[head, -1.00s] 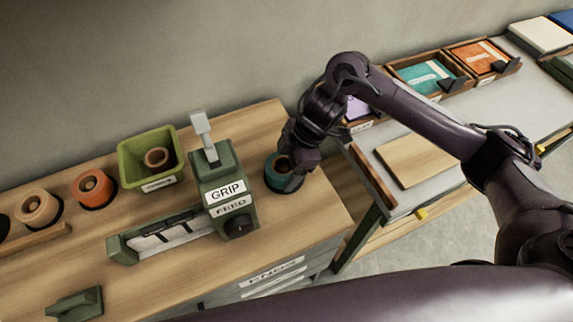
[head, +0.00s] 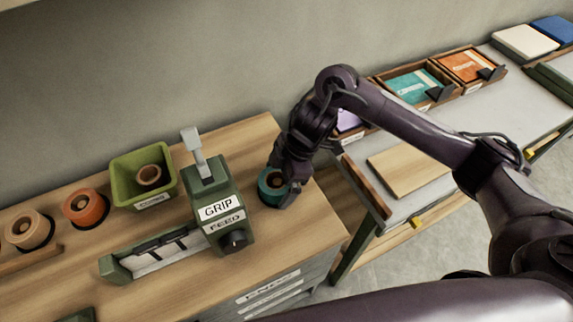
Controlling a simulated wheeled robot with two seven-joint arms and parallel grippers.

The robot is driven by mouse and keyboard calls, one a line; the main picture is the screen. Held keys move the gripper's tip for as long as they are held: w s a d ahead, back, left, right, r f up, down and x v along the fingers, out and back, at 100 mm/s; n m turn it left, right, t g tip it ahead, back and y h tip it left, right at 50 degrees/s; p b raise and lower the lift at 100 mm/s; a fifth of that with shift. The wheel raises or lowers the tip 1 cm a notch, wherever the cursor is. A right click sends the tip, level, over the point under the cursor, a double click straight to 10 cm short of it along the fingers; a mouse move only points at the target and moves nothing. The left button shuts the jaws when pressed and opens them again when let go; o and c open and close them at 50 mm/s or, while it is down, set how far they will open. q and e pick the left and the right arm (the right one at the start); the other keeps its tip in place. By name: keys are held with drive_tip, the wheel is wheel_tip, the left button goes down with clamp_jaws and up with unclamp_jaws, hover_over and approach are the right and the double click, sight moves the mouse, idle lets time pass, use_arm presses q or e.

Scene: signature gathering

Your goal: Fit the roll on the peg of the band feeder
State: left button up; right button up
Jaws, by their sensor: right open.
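The band feeder (head: 215,200) is a green machine labelled GRIP and FEED, with an upright grey lever and a low tray at its left. A teal roll (head: 267,190) with a brown core stands at the feeder's right, on the wooden bench top. My right gripper (head: 284,188) is open and points down over the right side of the teal roll. Its fingers hide part of the roll. I cannot tell whether they touch it, or whether a peg is inside it. My left gripper is not in view.
An orange roll (head: 86,208) and a tan roll (head: 29,230) stand at the left. A grey table with a wooden board (head: 402,172) and book trays stands at the right.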

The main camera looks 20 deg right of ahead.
drive_tip(key=p+v, duration=0.1)
drive_tip(key=v, duration=1.1)
